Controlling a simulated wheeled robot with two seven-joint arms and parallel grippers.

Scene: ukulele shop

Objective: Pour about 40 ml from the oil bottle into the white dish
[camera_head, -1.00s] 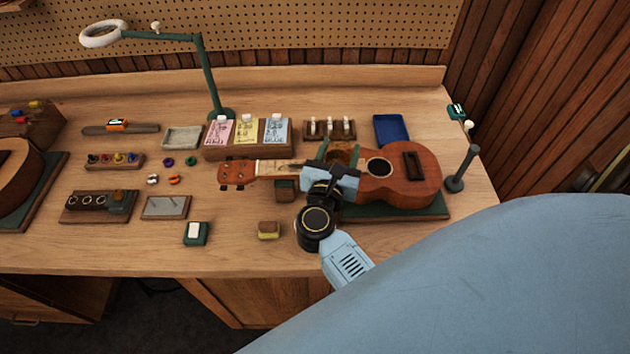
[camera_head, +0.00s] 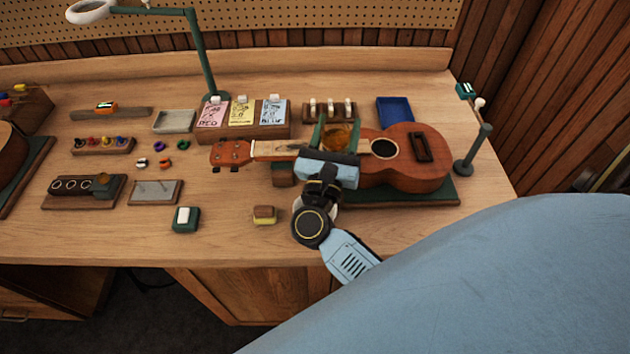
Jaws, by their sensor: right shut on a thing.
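My right gripper (camera_head: 338,135) reaches in over the ukulele, its green fingers pointing to the back of the bench. It is shut on an amber thing, which I take to be the oil bottle (camera_head: 339,139). The bottle is in front of the three-slot rack, over the neck end of the ukulele body; its lower part is hidden by my gripper. I cannot pick out the white dish for certain. A pale patch shows beside my right wrist, mostly covered, and I cannot tell what it is. My left gripper is not in view.
The ukulele (camera_head: 405,165) lies on a green mat (camera_head: 400,197). A wooden rack of paper packets (camera_head: 240,133), a pale rectangular tray (camera_head: 174,121), a blue tray (camera_head: 394,111) and a green lamp (camera_head: 204,60) stand around.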

